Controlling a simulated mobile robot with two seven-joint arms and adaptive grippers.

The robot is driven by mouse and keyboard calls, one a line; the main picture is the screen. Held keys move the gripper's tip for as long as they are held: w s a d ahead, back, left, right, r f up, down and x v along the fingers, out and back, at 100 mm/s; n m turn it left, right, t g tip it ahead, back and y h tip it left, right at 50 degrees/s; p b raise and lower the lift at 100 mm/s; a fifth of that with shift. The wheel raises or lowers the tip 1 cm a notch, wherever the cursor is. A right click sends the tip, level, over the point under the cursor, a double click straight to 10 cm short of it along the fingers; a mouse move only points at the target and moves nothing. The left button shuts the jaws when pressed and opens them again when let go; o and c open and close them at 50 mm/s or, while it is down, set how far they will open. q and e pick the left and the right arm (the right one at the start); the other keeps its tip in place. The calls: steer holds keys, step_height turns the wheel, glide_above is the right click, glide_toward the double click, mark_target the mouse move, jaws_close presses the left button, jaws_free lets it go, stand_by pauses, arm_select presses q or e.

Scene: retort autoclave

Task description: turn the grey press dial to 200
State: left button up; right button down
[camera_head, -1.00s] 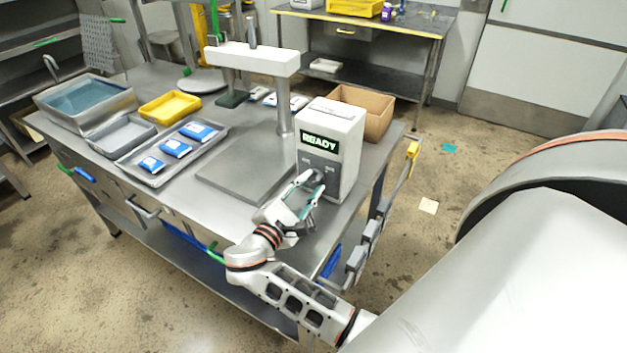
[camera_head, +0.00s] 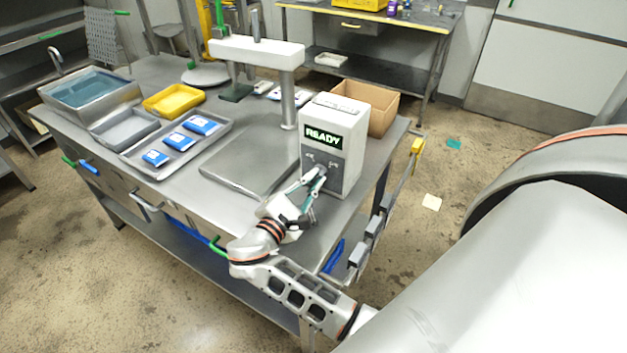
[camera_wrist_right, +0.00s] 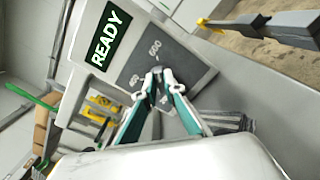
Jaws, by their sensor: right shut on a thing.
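The white press control box (camera_head: 350,135) stands upright at the right end of the steel table. The grey dial (camera_wrist_right: 157,70) sits on the dark panel (camera_wrist_right: 187,68) below the screen, mostly hidden by my fingertips. The dial's pointer cannot be made out. My left gripper is out of view.
The press plate (camera_head: 245,165) lies left of the box, under a white overhead beam (camera_head: 255,52). A cardboard box (camera_head: 375,105) stands behind. A tray (camera_head: 215,150) with blue-and-white packs, a yellow tray (camera_head: 174,102) and a water basin (camera_head: 90,90) are farther left.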

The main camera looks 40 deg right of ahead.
steer(key=shift+n, duration=0.3)
steer(key=n, duration=0.5)
steer(key=shift+w+n, duration=0.1)
steer(key=shift+n, duration=0.3)
steer(key=c, duration=2.1)
jaws_free()
steer(key=shift+c, duration=0.2)
step_height(320, 180, up, 10)
steer(key=shift+r, duration=0.1)
